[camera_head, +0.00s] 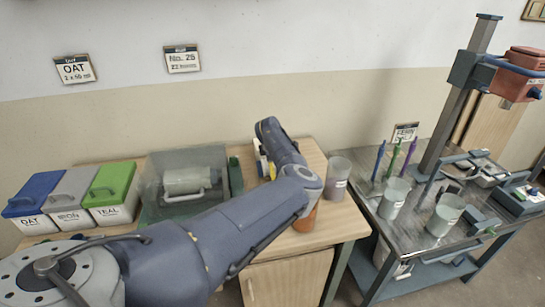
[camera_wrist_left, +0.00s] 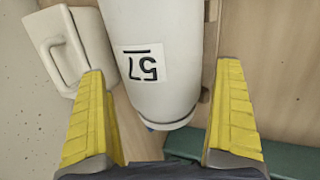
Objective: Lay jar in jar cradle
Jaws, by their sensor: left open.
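A pale jar (camera_wrist_left: 150,60) marked 57 fills the upper middle of the left wrist view. Its rounded end lies between the two yellow fingers of my left gripper (camera_wrist_left: 165,110), with a gap on each side. In the head view my left gripper (camera_head: 264,162) is over the back of the wooden bench, and my arm hides most of what is there. The gripper is open and holds nothing. I cannot make out the jar cradle with certainty; a wooden strip (camera_wrist_left: 210,45) runs along the jar's right side. My right gripper is not in view.
A clear-covered box (camera_head: 155,178) with a pale cylinder inside stands left of my gripper. Lidded bins (camera_head: 110,190) stand further left. A grey-violet cup (camera_head: 337,178) is to the right. A pale handled object (camera_wrist_left: 65,45) lies close to the jar's left. A metal cart (camera_head: 410,230) holds buckets.

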